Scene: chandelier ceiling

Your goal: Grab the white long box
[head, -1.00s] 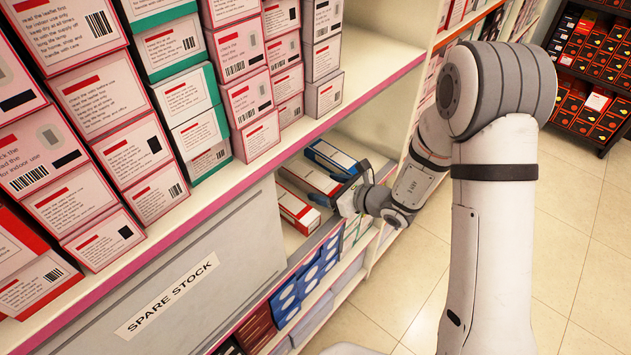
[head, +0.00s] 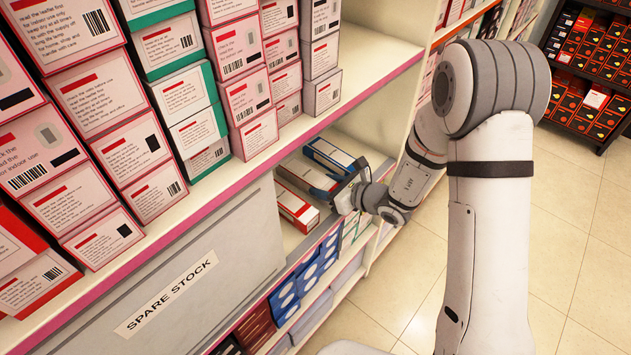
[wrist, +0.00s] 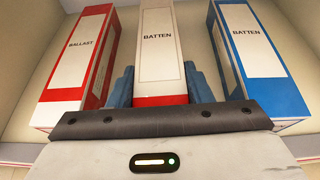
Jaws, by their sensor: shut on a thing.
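A long white box with red edges, labelled BATTEN (wrist: 157,45), stands in the middle of the wrist view. It also shows in the head view (head: 306,172), inside the lower shelf opening, partly hidden by my gripper. My gripper (wrist: 160,88) is shut on this box, with one blue finger against each side near its front end. It also shows in the head view (head: 334,188) at the shelf's front. I cannot tell whether the box is lifted off the shelf.
A red-and-white BALLAST box (wrist: 80,58) lies close on the left, and a blue-and-white BATTEN box (wrist: 256,60) on the right. The shelf edge with pink trim (head: 262,171) runs above the opening. A SPARE STOCK panel (head: 190,275) stands left. Floor at right is clear.

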